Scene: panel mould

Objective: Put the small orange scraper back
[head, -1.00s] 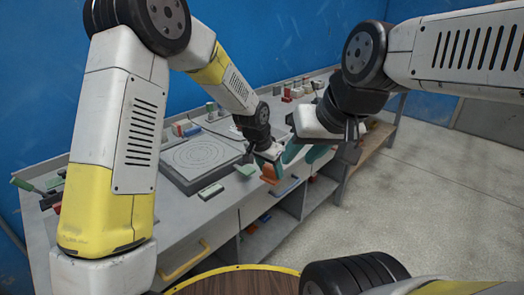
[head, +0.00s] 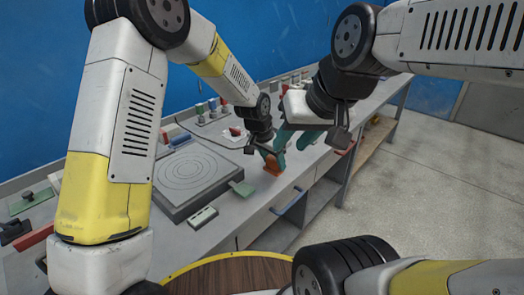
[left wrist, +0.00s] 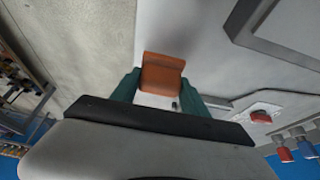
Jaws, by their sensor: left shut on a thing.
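The small orange scraper (head: 272,166) is held between the teal fingers of my left gripper (head: 271,154), above or at the front part of the grey bench top. In the left wrist view the orange piece (left wrist: 162,74) sits between the two teal fingers, with bench top behind it. I cannot tell whether it touches the bench. My right gripper (head: 300,136) is just to the right and slightly above in the head view, its teal fingers partly overlapped by its own body. Whether it is open is unclear.
A grey plate with engraved rings (head: 188,176) lies left on the bench (head: 240,215), with a green-handled tool (head: 242,187) and a pale block (head: 202,217) by its edge. A red-topped piece (head: 235,131) and several small coloured tools stand behind.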

